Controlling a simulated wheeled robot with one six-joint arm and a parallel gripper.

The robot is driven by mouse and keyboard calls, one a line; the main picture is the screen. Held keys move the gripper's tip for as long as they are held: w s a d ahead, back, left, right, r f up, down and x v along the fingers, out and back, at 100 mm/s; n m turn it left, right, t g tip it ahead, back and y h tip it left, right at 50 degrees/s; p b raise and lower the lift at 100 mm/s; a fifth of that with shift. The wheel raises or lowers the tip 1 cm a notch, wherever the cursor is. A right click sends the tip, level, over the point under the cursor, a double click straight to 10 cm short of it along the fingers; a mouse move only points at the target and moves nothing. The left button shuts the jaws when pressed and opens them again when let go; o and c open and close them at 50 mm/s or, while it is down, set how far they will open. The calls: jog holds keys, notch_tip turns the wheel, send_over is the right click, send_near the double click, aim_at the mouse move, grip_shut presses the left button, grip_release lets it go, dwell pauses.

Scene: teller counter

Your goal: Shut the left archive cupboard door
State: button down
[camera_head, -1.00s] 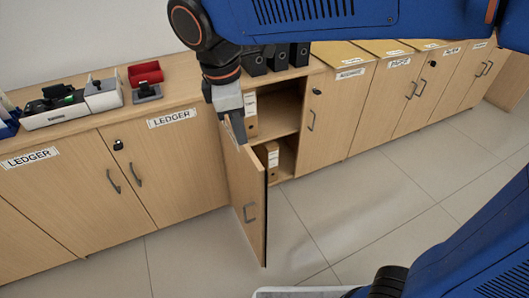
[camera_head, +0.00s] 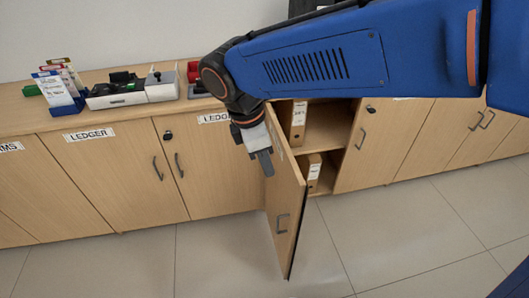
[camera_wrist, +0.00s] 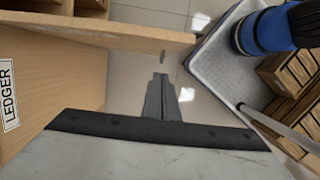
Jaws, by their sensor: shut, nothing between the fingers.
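In the wrist view the door (camera_wrist: 110,28) crosses the upper part as a light wooden panel. My gripper (camera_head: 267,166) is shut and empty, on the outer, left side of the door near its upper part. Its fingers also show in the wrist view (camera_wrist: 161,90), pointing toward the door; I cannot tell whether they touch it. The open cupboard (camera_head: 330,128) shows a shelf; my arm hides its top.
Binders (camera_head: 314,170) stand inside the cupboard. A closed door labelled LEDGER (camera_head: 225,165) adjoins on the left. The counter (camera_head: 25,122) holds a grey device (camera_head: 161,88) and a leaflet stand (camera_head: 58,95). The tiled floor (camera_head: 400,225) before the cupboards is clear.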

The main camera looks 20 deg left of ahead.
jog(key=shift+w+d+f, duration=0.4)
jog(key=shift+d+f, duration=0.15)
jog(key=shift+d, duration=0.1)
jog(key=shift+w+d+f, duration=0.45)
jog(key=shift+d+f, duration=0.05)
jog(key=shift+d, duration=0.2)
jog(key=shift+w+d+f, duration=0.4)
jog(key=shift+d+f, duration=0.15)
jog(key=shift+d, duration=0.1)
